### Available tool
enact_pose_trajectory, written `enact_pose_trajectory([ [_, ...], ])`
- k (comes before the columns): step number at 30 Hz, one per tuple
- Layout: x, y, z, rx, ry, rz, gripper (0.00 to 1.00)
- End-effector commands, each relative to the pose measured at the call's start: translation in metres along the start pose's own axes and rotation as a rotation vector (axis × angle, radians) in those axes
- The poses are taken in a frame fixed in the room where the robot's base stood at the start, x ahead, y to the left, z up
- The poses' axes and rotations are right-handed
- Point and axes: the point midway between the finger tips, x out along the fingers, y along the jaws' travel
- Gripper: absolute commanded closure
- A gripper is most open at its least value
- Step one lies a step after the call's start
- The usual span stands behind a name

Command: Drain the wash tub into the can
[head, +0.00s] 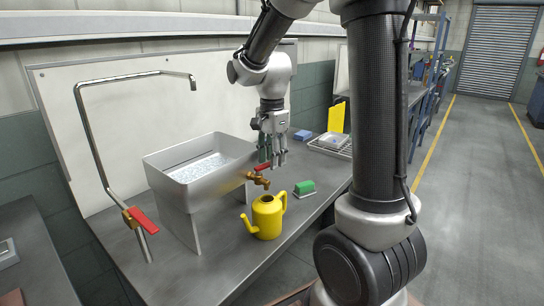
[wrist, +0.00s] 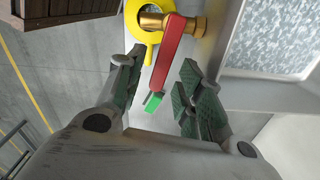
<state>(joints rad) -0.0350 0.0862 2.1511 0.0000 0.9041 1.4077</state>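The grey metal wash tub (head: 215,181) stands on legs on the bench and holds water (head: 200,166). It also shows at right in the wrist view (wrist: 222,58). A brass tap (head: 259,180) with a red lever (head: 262,167) sticks out of its side. The yellow can (head: 266,217) stands upright below the tap; in the wrist view the brass tap (wrist: 187,25) overlaps its yellow rim (wrist: 131,22). My gripper (head: 273,163) is open above the tap. In the wrist view the red lever (wrist: 168,55) lies between my spread fingers (wrist: 160,72); I see no grip on it.
A bent metal pipe with another red lever (head: 144,222) rises left of the tub. A green block (head: 303,188) lies right of the can, with a blue block (head: 302,135) and a tray (head: 332,145) farther back. The bench front (head: 205,272) is clear.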

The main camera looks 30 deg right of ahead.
Motion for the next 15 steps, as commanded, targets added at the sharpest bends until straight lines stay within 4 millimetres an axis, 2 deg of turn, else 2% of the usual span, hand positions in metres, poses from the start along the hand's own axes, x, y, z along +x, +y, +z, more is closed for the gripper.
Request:
enact_pose_trajectory([
  [4,-0.0002,0.0000,0.0000,0.000,0.000,0.000,0.63],
  [10,-0.0004,0.0000,0.0000,0.000,0.000,0.000,1.00],
  [15,-0.0005,-0.0001,0.0000,0.000,0.000,0.000,1.00],
])
